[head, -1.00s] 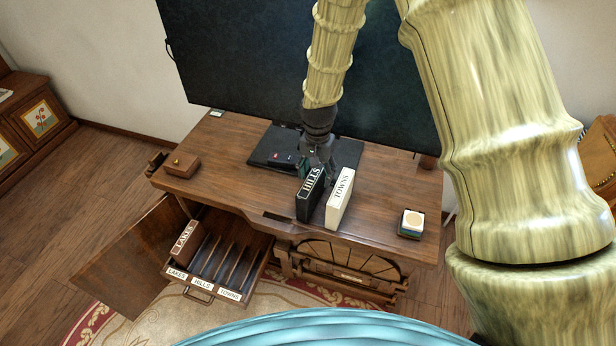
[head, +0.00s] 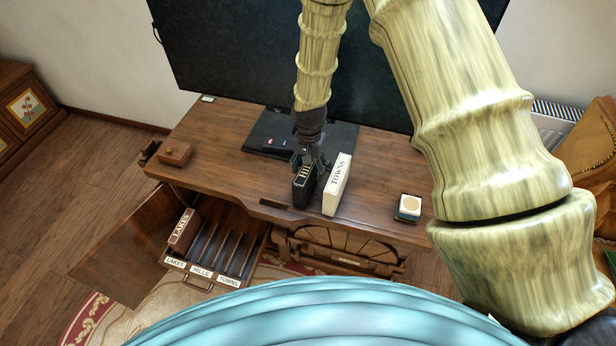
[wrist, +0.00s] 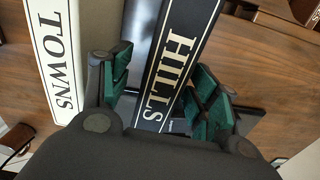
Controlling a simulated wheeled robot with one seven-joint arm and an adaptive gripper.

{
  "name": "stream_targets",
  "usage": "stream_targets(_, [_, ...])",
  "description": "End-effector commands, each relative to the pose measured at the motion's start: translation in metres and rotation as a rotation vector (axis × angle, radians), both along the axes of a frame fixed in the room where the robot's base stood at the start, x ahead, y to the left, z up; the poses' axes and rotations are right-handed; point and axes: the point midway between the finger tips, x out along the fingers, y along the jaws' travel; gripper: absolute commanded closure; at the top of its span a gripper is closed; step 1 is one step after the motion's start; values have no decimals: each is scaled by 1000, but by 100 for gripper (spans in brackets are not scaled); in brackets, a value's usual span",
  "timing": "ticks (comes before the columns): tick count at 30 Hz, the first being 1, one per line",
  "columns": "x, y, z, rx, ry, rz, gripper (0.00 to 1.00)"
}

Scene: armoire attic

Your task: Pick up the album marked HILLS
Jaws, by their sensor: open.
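The black HILLS album (head: 302,193) stands upright on the desk, its spine lettered in pale type. The white TOWNS album (head: 337,186) stands close to its right in the head view. My gripper (head: 309,162) is at the top of the HILLS album and partly covers it. In the wrist view the HILLS album (wrist: 176,62) lies between the green-padded fingers of my open gripper (wrist: 160,92). The TOWNS album (wrist: 54,52) is outside the left finger there. I cannot tell whether the pads touch the HILLS album.
An open drawer (head: 200,282) below the desk (head: 230,150) has slots labelled LAKES, HILLS and TOWNS; the brown LAKES album (head: 182,227) is in the left slot. A small wooden box (head: 175,153) and a coaster stack (head: 408,207) are on the desk. A large dark screen (head: 230,50) stands behind.

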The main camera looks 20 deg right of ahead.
Motion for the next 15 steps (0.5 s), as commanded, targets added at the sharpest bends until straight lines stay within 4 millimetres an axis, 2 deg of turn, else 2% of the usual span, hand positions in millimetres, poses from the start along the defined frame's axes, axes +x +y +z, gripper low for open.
stream_targets(9, [-2,4,-33,0,1,1,39])
stream_targets(15, [-2,4,-41,0,0,1,39])
